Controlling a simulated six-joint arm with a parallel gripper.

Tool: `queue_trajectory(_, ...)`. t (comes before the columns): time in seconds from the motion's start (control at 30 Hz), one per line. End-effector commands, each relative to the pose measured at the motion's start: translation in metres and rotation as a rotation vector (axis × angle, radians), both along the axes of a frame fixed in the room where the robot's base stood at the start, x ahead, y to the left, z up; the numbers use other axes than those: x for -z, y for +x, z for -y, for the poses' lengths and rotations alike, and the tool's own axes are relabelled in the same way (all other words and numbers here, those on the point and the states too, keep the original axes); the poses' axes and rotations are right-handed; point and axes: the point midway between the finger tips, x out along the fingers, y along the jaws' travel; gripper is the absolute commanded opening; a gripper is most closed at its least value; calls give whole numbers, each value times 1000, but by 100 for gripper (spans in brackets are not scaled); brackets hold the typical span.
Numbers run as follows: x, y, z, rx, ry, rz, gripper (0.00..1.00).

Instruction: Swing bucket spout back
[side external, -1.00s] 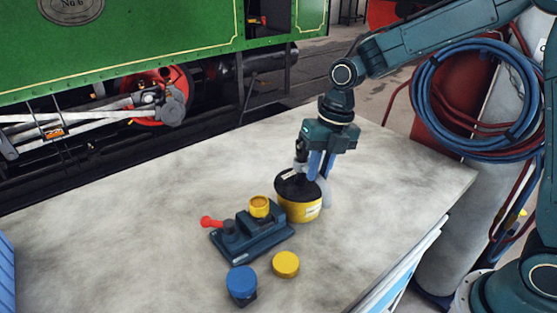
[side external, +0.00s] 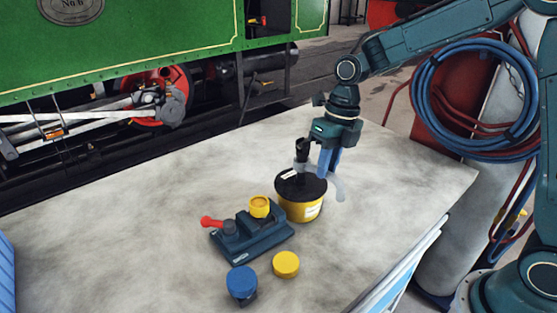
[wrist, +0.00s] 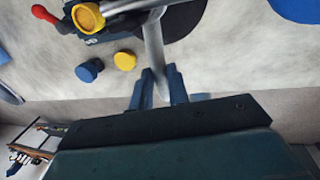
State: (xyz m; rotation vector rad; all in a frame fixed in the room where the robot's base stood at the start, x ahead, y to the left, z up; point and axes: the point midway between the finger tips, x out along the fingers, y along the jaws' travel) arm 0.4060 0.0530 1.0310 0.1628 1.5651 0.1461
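The bucket (side external: 302,207) is yellow with a black lid and stands upright on the bench. A black upright part (side external: 303,150) rises from its lid. A grey bent spout (side external: 340,188) reaches across from it and hangs down on the right side of the bucket. My gripper (side external: 328,172) is at the spout, above the right edge of the bucket. In the wrist view the blue fingers (wrist: 160,88) lie on both sides of the spout (wrist: 155,45) and appear shut on it. Part of the bucket's lid (wrist: 188,18) shows behind the spout there.
A dark blue fixture (side external: 250,238) with a yellow cup (side external: 260,206) and a red-knobbed lever (side external: 211,222) stands left of the bucket. A yellow cap (side external: 285,264) and a blue cap (side external: 241,281) sit in front. The bench right of the bucket is clear.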

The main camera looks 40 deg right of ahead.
Motion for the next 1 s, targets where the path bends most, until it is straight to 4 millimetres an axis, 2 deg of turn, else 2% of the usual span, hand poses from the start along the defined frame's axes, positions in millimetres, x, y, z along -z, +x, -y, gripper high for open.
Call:
queue_trajectory(0.03, -2, 1, 1, 2, -1, 6, 25)
queue_trajectory(0.1, -1, 1, 1, 2, -1, 5, 39)
queue_trajectory(0.57, -5, 1, 1, 3, 0, 1, 39)
queue_trajectory(0.77, -22, 1, 5, 5, -1, 5, 39)
queue_trajectory(1.0, -58, 1, 12, 4, -1, 7, 39)
